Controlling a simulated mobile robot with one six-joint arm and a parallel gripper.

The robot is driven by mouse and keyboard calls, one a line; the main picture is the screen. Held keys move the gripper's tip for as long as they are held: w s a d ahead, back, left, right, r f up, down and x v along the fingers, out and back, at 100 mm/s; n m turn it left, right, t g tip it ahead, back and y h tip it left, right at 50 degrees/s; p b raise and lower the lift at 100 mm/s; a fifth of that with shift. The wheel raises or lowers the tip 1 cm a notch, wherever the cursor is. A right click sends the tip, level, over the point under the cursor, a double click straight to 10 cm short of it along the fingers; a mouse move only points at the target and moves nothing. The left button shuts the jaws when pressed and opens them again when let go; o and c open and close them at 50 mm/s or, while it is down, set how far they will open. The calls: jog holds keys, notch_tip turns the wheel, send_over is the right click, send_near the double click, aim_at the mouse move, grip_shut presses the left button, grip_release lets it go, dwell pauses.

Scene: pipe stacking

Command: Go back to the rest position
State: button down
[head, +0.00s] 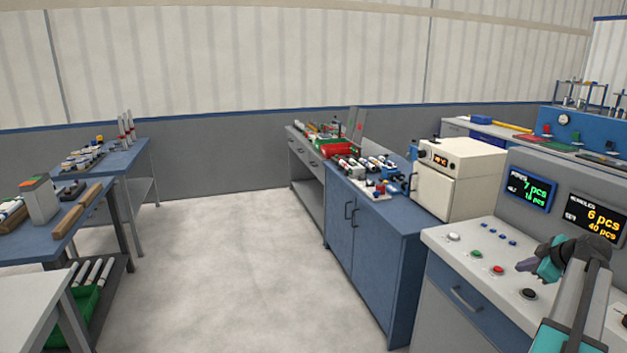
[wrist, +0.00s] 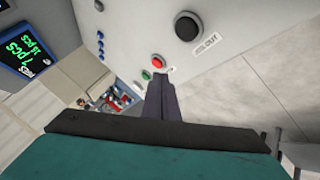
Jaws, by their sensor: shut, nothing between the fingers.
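My gripper (head: 524,265) is at the right of the head view, above the white control console (head: 455,262). In the wrist view my gripper (wrist: 160,82) shows its dark fingers together, with nothing between them. The fingertips point toward a red button (wrist: 158,61) and a green button (wrist: 147,75) and look apart from the panel, though the exact gap is hard to tell. A large black button (wrist: 187,27) is also on the panel. The red button (head: 498,270) and black button (head: 528,294) show just below and left of my arm in the head view.
Two displays (head: 530,188) stand behind the console. A white oven-like box (head: 460,175) sits beyond it. A blue cabinet (head: 372,240) carries small parts. Blue tables (head: 45,243) with pipes and blocks stand at the left. The floor (head: 230,260) between is clear.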

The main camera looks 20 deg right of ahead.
jog(key=w+a+f+n+g+y, duration=0.1)
jog(key=w+a+f+n+y, duration=0.1)
jog(key=w+a+f, duration=0.8)
jog(key=w+a+f+n+g+y, duration=0.1)
jog(key=w+a+f+y, duration=0.1)
jog(key=w+a+f, duration=0.8)
jog(key=s+a+f+n+g+y, duration=0.1)
jog(key=s+a+f, duration=0.1)
jog(key=a+f, duration=0.5)
jog(key=s+a+f+g+y, duration=0.1)
jog(key=s+a+f, duration=0.15)
jog(key=a, duration=0.85)
jog(key=s+a+f+n+g, duration=0.1)
jog(key=a+f+g, duration=0.1)
jog(key=a+f, duration=0.55)
jog(key=s+a+f+g, duration=0.2)
jog(key=s+a+f, duration=0.4)
jog(key=s+a, duration=0.3)
jog(key=s+a+f+g, duration=0.3)
jog(key=s+a+f, duration=0.45)
jog(key=a, duration=0.45)
jog(key=s+a+f+m+g+h, duration=0.1)
jog(key=s+a+f+m+g, duration=0.2)
jog(key=s, duration=1)
jog(key=s+d+m+h, duration=0.2)
jog(key=s+d+m, duration=0.1)
jog(key=s+m, duration=0.4)
jog(key=shift+m+h, duration=0.3)
jog(key=shift+m, duration=0.1)
